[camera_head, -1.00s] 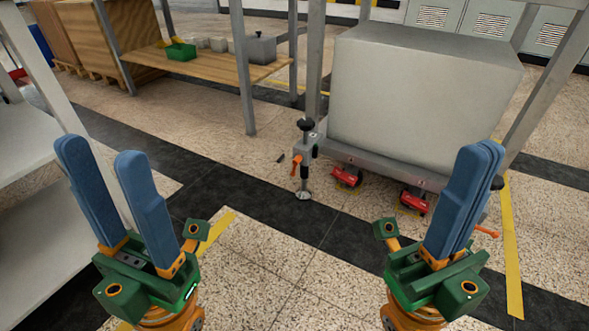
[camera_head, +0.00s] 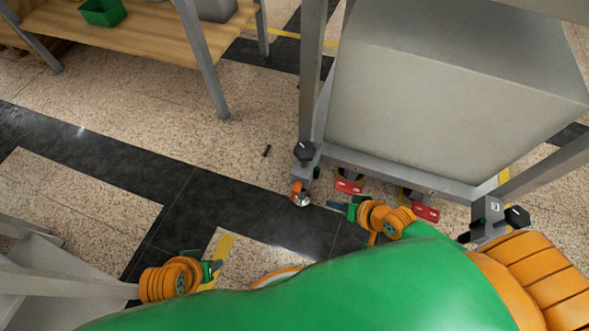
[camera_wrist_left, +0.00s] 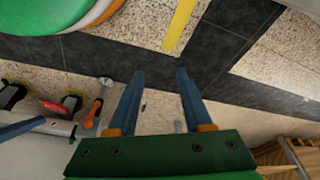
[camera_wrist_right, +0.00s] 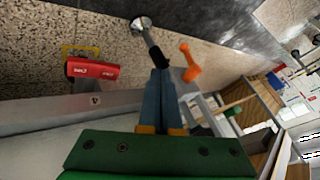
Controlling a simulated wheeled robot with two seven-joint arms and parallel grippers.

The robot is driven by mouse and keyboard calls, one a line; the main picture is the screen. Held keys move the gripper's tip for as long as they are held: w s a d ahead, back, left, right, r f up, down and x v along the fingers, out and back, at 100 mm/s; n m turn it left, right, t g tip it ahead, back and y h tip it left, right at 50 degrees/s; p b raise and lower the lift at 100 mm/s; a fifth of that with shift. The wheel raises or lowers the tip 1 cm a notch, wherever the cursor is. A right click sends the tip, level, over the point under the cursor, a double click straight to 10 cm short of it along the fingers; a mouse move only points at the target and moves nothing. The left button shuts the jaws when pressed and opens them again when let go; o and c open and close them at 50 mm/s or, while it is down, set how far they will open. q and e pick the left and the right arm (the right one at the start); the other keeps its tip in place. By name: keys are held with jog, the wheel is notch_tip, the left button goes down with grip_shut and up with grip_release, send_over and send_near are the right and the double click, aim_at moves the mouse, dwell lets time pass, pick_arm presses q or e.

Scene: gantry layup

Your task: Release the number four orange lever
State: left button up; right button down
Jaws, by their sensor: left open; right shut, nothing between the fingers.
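An orange lever (camera_head: 297,188) is on the corner jack post (camera_head: 305,155) at the near left of the frame under the big grey block. It also shows in the right wrist view (camera_wrist_right: 190,63) and the left wrist view (camera_wrist_left: 93,113). I cannot read a number on it. My right gripper (camera_head: 335,205) is shut and empty, low by that post. Its fingertips lie a little right of the lever in the head view; in the right wrist view they (camera_wrist_right: 160,75) are left of it, apparently not touching. My left gripper (camera_wrist_left: 158,75) is open and empty over the floor, far left of the lever.
Red caster parts (camera_head: 348,186) (camera_head: 426,212) sit under the frame. The jack's round metal foot (camera_wrist_right: 141,23) is by the lever. A wooden table (camera_head: 150,35) stands behind left. Open floor lies left of the post.

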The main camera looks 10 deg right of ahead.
aim_at(294, 195)
pick_arm(q)
jog(key=shift+s, duration=0.3)
pick_arm(e)
jog(key=shift+s, duration=0.25)
pick_arm(q)
jog(key=w+d+r+m+t+h+b, duration=0.1)
jog(key=w+d+r+t+h+b, duration=0.3)
jog(key=w+r+t, duration=1.1)
jog(key=s+d+r+t+h+b, duration=0.1)
jog(key=s+r+t+h, duration=0.1)
jog(key=r, duration=0.7)
jog(key=s+d+r+m+t+h+b, duration=0.1)
jog(key=r+t, duration=0.4)
jog(key=r, duration=0.5)
jog(key=shift+s+r+h+b, duration=0.15)
jog(key=shift+s+h+b, duration=0.25)
jog(key=shift+s+b, duration=0.6)
pick_arm(e)
jog(key=w+a+f, duration=0.6)
jog(key=w+a, duration=0.1)
jog(key=shift+f, duration=0.4)
